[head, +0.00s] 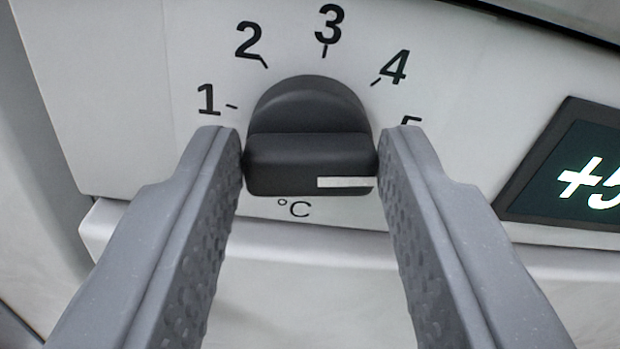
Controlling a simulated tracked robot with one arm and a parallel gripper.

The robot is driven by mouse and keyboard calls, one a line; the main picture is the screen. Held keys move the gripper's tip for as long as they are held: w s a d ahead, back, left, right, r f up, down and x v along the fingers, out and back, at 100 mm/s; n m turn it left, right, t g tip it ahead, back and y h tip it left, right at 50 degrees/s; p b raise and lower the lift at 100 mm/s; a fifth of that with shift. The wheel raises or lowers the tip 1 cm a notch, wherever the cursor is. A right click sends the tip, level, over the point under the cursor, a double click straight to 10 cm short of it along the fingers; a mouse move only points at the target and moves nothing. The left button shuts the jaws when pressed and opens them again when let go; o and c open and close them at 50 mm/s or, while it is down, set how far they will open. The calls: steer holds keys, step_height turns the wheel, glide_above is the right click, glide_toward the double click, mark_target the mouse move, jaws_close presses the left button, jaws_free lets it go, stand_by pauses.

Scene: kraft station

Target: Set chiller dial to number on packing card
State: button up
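The chiller dial (310,105) is a dark round knob with a raised grip bar, at the centre of a pale panel. A white mark on the bar is at its right end, on the side of the 5. The printed numbers 1 to 5 arc over the dial; the 5 (411,122) is partly hidden by my right finger. My gripper (311,160) has one grey finger at each end of the grip bar, with no clear gap on either side, and looks shut on the dial. The packing card is not in view.
A dark display (575,172) with bright characters starting "+5" is at the right, cut off by the picture edge. A "°C" label (294,209) is under the dial. A pale ledge (300,245) runs below the panel.

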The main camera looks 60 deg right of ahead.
steer(key=shift+r+n+p, duration=0.15)
steer(key=shift+n+p, duration=0.15)
steer(key=shift+p, duration=0.2)
steer(key=shift+w+d+r+p, duration=0.1)
steer(key=shift+p, duration=0.85)
steer(key=shift+r+n+p, duration=0.1)
steer(key=shift+n+p, duration=0.3)
steer(key=shift+p, duration=0.25)
steer(key=n+p, duration=0.1)
steer(key=p, duration=0.3)
steer(key=shift+n, duration=0.3)
steer(key=n+p, duration=0.3)
steer(key=p, duration=0.4)
steer(key=shift+w+n+p, duration=0.15)
steer(key=shift+n+p, duration=0.15)
steer(key=shift+f+n+p, duration=0.35)
steer(key=shift+n+p, duration=0.25)
steer(key=shift+p, duration=0.35)
